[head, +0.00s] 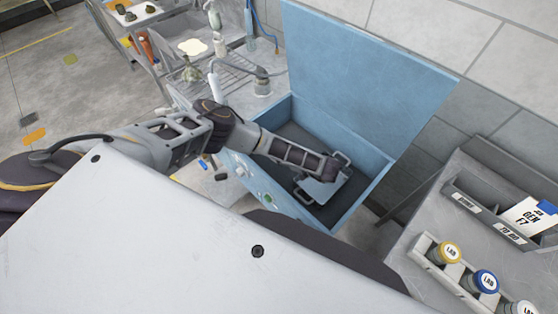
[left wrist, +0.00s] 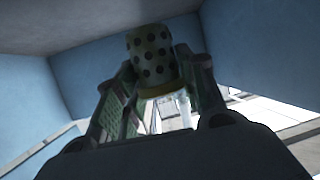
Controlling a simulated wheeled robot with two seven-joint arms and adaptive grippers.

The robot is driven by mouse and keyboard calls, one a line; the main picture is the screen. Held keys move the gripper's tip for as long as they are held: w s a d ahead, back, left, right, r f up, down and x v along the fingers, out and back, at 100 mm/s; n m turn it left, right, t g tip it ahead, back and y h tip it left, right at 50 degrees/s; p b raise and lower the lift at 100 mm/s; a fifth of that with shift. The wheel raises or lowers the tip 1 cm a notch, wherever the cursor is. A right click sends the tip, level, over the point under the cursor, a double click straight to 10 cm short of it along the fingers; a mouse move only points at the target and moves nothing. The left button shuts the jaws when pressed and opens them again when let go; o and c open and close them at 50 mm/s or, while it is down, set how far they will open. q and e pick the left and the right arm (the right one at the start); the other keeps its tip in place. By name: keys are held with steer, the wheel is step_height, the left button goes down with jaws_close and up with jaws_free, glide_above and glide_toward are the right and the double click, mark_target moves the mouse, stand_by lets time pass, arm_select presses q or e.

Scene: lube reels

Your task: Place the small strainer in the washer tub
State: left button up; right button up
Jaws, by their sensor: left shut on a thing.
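The blue washer tub (head: 368,198) stands open, with its lid (head: 365,70) raised at the back. My left arm reaches over the tub's left side, and my left gripper (left wrist: 150,92) is down inside the tub. In the left wrist view it is shut on the small strainer (left wrist: 152,55), a greenish cylinder with dark round holes and a yellowish band. The strainer is between the fingers, with blue tub walls (left wrist: 265,55) around it. In the head view my wrist hides the strainer. I cannot tell whether it touches the tub floor. My right gripper is not in view.
A sink counter (head: 225,75) with bottles and a faucet stands left of the tub. A grey bench (head: 440,215) at the right holds a rack of several lidded jars (head: 486,280) and a labelled bin (head: 500,215). The tub walls and raised lid bound the arm.

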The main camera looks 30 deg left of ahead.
arm_select(q)
steer(key=shift+f+b, duration=0.3)
steer(key=shift+f, duration=0.4)
steer(key=shift+f+b, duration=1.6)
steer(key=shift+f, duration=0.45)
steer(key=shift+f, duration=0.15)
steer(key=o, duration=1.1)
steer(key=shift+c, duration=0.2)
